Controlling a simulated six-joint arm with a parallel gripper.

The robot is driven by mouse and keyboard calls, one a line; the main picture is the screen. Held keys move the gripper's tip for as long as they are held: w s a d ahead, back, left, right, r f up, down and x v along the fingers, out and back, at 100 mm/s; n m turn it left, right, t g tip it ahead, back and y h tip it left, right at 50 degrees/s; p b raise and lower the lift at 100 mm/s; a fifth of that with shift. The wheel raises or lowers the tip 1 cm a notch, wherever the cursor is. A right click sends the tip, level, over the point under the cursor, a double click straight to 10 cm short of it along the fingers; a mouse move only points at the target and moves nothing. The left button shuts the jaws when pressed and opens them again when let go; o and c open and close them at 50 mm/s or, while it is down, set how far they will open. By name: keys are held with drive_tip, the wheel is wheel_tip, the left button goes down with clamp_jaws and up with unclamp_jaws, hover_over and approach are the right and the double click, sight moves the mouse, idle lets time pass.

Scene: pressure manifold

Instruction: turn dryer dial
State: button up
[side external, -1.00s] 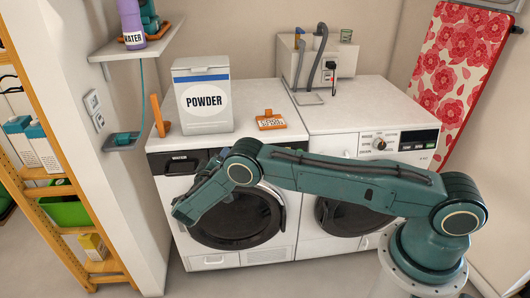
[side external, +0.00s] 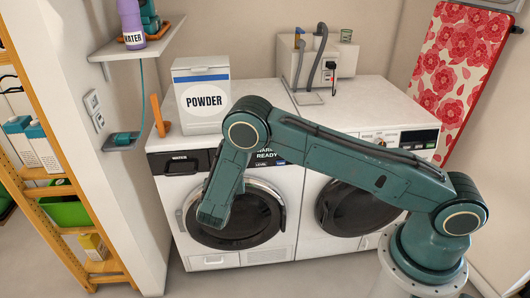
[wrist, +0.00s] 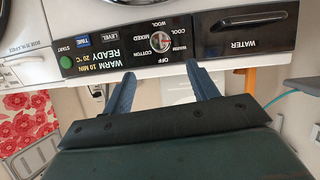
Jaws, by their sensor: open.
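The dial (wrist: 159,41) shows upside down in the wrist view, on the dark panel of the left machine (side external: 195,245). It is round and silver with a red mark, ringed by words such as OFF, COTTON, WARM, COOL, MIXED and WOOL. My arm hides it in the side view. My gripper (wrist: 163,82) is open and empty, its two blue fingers spread and pointing at the panel. In the picture the dial lies above and between the fingertips, apart from them. The display (wrist: 97,56) reads WARM 10 MIN READY 20 °C.
A WATER drawer (wrist: 240,36) sits beside the dial, and a green START button (wrist: 67,62) beyond the display. The right machine (side external: 306,232) has its own panel. A POWDER box (side external: 197,80) and an upright orange piece (side external: 156,112) stand on the left top.

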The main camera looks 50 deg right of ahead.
drive_tip(key=shift+d+f, duration=0.1)
drive_tip(key=x, duration=1.3)
drive_tip(key=shift+w, duration=0.2)
drive_tip(key=shift+d+f, duration=0.1)
drive_tip(key=shift+d, duration=0.1)
drive_tip(key=c, duration=1)
